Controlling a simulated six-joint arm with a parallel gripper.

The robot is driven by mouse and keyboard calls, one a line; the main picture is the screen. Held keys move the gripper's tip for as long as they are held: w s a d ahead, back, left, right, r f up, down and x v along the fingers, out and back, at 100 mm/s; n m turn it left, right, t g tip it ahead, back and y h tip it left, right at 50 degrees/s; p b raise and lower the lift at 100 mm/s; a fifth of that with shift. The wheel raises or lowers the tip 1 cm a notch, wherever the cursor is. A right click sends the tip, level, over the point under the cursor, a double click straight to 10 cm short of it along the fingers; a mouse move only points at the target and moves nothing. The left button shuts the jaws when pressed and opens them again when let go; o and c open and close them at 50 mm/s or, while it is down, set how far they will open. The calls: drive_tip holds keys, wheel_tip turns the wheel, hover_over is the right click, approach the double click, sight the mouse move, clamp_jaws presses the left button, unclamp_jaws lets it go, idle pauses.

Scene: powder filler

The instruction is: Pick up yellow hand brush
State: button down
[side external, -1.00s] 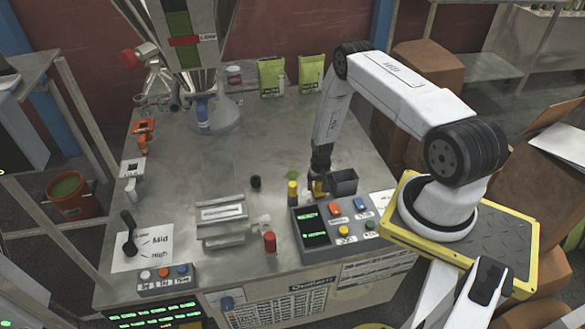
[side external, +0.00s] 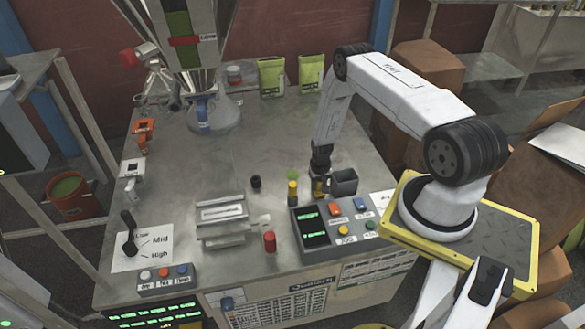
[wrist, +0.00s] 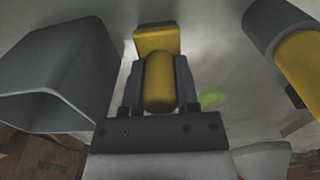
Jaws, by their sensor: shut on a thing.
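The yellow hand brush (wrist: 158,82) is between the two fingers of my gripper (wrist: 158,88) in the wrist view. Its rounded yellow handle fills the gap between them, and a wider yellow part (wrist: 157,38) shows beyond the fingertips. My gripper is shut on the brush. In the side view my gripper (side external: 320,188) points down near the tabletop, beside the control box. There the brush is mostly hidden by the fingers. I cannot tell whether it still touches the table.
A dark grey open container (side external: 344,181) stands close to the right of my gripper. A yellow cylinder with a dark cap (side external: 292,192) stands close to the left. The control box (side external: 335,230) is just in front.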

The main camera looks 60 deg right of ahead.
drive_tip(key=shift+r, duration=0.15)
drive_tip(key=shift+r, duration=1.05)
drive_tip(key=s+a+r, duration=0.2)
drive_tip(key=s+r, duration=0.1)
drive_tip(key=s+a+r, duration=0.2)
drive_tip(key=s+r, duration=0.1)
drive_tip(key=s, duration=0.1)
drive_tip(key=s+a+r, duration=0.2)
drive_tip(key=s+r, duration=0.1)
drive_tip(key=r, duration=0.1)
drive_tip(key=shift+s, duration=0.4)
drive_tip(key=shift+s+a+r, duration=0.3)
drive_tip(key=shift+s+a, duration=0.1)
drive_tip(key=shift+s, duration=0.3)
drive_tip(key=c, duration=1.1)
unclamp_jaws()
clamp_jaws()
